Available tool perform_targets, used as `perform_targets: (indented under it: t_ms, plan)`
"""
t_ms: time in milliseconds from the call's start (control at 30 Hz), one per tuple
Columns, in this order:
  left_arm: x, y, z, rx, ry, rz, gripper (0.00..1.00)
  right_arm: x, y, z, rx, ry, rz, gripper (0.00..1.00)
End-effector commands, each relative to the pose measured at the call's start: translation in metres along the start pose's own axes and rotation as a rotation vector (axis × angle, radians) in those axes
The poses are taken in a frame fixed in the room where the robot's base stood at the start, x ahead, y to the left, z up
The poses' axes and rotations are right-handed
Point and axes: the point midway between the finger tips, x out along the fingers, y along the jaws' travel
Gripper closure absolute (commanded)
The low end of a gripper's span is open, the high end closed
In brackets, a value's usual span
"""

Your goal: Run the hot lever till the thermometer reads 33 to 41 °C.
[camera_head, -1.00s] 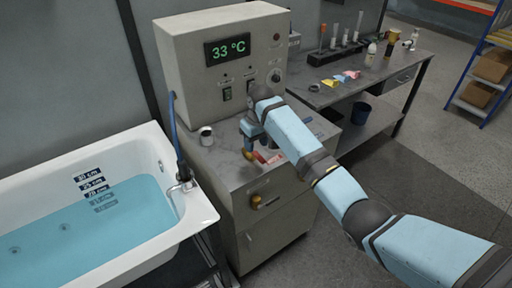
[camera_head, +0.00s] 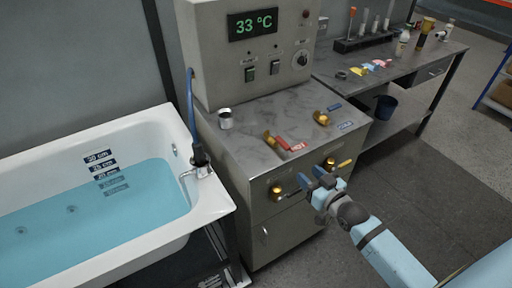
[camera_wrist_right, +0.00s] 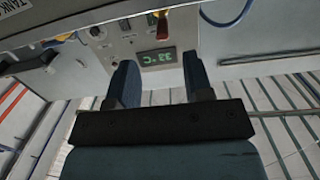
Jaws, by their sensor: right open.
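The thermometer display (camera_head: 253,24) on the grey control box reads 33 °C in green. It also shows upside down in the right wrist view (camera_wrist_right: 157,57). The red hot lever (camera_head: 290,145) lies on the cabinet top beside a brass fitting and a red HOT label. A red-handled brass fitting (camera_wrist_right: 162,25) shows at the top of the right wrist view. My right gripper (camera_head: 312,178) is open and empty, in front of the cabinet's front edge and apart from the lever. My left gripper is not in view.
A white bathtub (camera_head: 218,197) with blue water stands left, its depth marks partly submerged. A brass cold tap (camera_head: 321,117) sits right of the hot lever. Brass valves (camera_head: 276,192) stick out of the cabinet front. A metal cup (camera_head: 225,119) stands on top. A workbench (camera_head: 400,68) stands right.

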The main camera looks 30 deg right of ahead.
Motion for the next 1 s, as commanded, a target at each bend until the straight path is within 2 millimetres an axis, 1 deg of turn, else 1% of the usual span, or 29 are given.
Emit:
perform_targets:
  t_ms: [33, 100, 167, 267, 367, 700, 800, 900, 1000]
  plan:
    - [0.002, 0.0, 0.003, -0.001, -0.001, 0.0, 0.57, -0.01, 0.004, -0.002, -0.009, 0.032, 0.004, 0.53]
    - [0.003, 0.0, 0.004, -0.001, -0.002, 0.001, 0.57, -0.016, 0.007, -0.009, -0.016, 0.067, 0.008, 0.53]
    - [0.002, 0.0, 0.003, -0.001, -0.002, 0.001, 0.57, -0.017, 0.009, -0.012, -0.019, 0.082, 0.009, 0.53]
    - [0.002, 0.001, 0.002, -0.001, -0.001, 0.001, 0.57, -0.009, 0.009, -0.015, -0.018, 0.087, 0.01, 0.53]
    - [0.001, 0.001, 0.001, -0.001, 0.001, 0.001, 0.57, 0.007, 0.009, -0.017, -0.017, 0.088, 0.01, 0.53]
    - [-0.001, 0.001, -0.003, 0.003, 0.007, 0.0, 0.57, 0.079, 0.009, -0.022, -0.017, 0.085, 0.009, 0.53]
    - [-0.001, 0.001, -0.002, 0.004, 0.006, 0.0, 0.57, 0.096, 0.01, -0.023, -0.017, 0.084, 0.009, 0.53]
    - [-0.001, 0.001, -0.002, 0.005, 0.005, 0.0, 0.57, 0.108, 0.01, -0.023, -0.017, 0.083, 0.009, 0.53]
    - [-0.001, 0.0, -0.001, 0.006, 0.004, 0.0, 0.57, 0.115, 0.01, -0.024, -0.017, 0.082, 0.009, 0.53]
